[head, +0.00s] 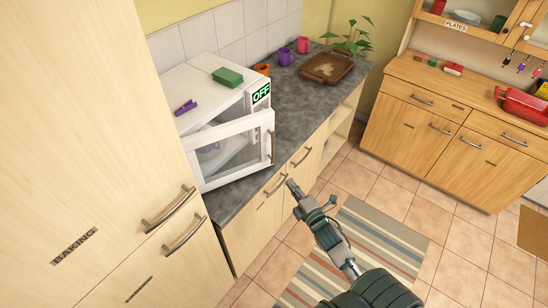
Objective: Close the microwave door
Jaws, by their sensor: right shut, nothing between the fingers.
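The white microwave (195,85) stands on the grey counter at the left. Its door (236,150) is partly open, swung out toward the counter's front edge, and the inside shows through the gap and the door window. A green "OFF" display (261,93) is on its front. My right gripper (292,186) is shut and empty, in front of the counter, below and to the right of the door. It appears apart from the door. My left gripper is out of view.
A green sponge (228,77) and a purple clothespin-like item (186,108) lie on the microwave. Mugs (285,56), a brown tray (327,68) and a plant stand farther along the counter (293,100). A tall cabinet (80,130) rises at the left. A striped rug (385,235) covers the floor.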

